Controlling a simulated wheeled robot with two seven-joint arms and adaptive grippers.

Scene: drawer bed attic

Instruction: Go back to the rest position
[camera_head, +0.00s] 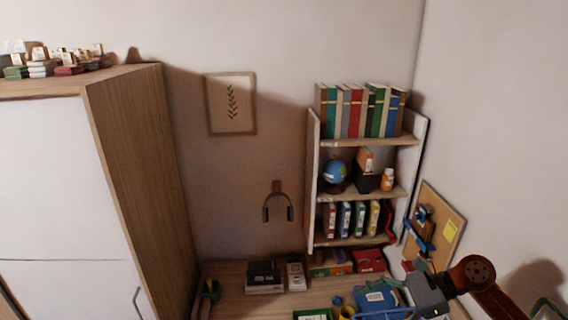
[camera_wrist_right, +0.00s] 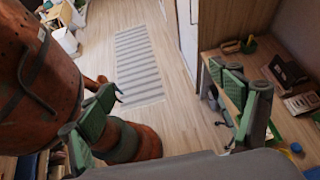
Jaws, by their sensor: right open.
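My right arm comes in at the lower right of the head view, with its grey right gripper (camera_head: 428,291) above the right end of the desk (camera_head: 236,303). In the right wrist view the two green-padded fingers of my right gripper (camera_wrist_right: 170,110) stand wide apart. Nothing is held between them; wooden floor shows through the gap. My left gripper is not seen in the head view.
A shelf unit (camera_head: 311,190) with books, a globe (camera_head: 336,174) and binders stands at the back right. A tall wardrobe (camera_head: 135,170) is at the left. Headphones (camera_head: 278,207) hang on the wall. The wrist view shows a striped rug (camera_wrist_right: 138,66) on open floor.

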